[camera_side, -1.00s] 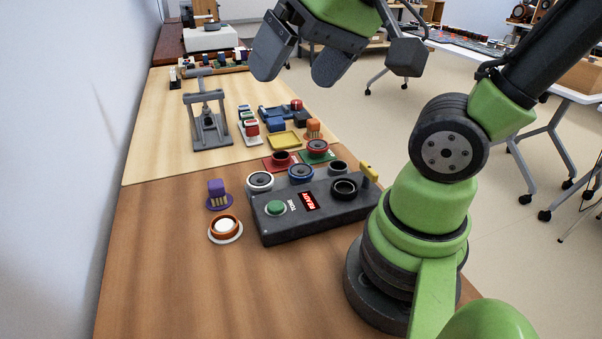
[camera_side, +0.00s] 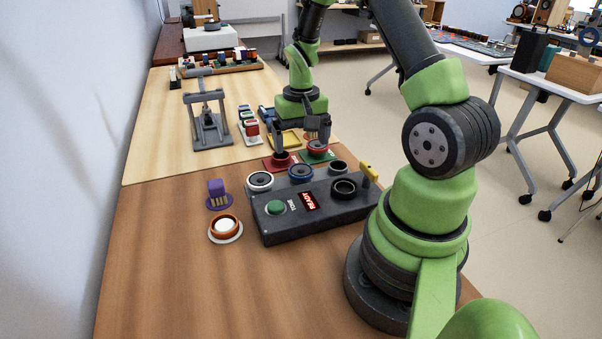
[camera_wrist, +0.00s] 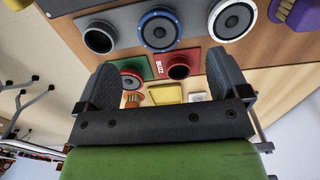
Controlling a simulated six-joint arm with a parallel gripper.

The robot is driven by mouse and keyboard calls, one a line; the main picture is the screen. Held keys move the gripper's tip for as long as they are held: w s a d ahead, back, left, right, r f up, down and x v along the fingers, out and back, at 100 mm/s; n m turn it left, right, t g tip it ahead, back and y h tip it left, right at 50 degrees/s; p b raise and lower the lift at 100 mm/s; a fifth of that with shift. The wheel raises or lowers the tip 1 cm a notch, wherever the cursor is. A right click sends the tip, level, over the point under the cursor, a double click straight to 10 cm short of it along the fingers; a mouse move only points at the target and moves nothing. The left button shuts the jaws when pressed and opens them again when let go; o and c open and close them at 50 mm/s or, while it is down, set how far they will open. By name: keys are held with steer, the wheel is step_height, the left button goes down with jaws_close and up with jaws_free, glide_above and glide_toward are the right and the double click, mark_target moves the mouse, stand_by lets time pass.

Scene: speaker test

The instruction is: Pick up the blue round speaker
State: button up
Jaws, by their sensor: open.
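The blue round speaker (camera_side: 301,174) has a blue rim and a dark cone. It sits at the far edge of the grey tester box (camera_side: 282,230), between a white-rimmed speaker (camera_side: 260,181) and a black round socket (camera_side: 338,167). In the wrist view the blue speaker (camera_wrist: 159,28) is at the top centre, ahead of the fingers. My gripper (camera_side: 301,152) is open and empty, pointing down just beyond the speaker, over the red and green plates. In the wrist view its two fingers (camera_wrist: 165,82) are spread wide, with no contact with the blue speaker visible.
A purple connector (camera_side: 217,194) and an orange-rimmed button (camera_side: 225,228) stand left of the box. The front-left table is clear.

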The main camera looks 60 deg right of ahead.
mark_target(301, 170)
steer(key=f, duration=0.8)
steer(key=shift+w+d, duration=0.15)
steer(key=shift+d, duration=0.1)
steer(key=c, duration=1)
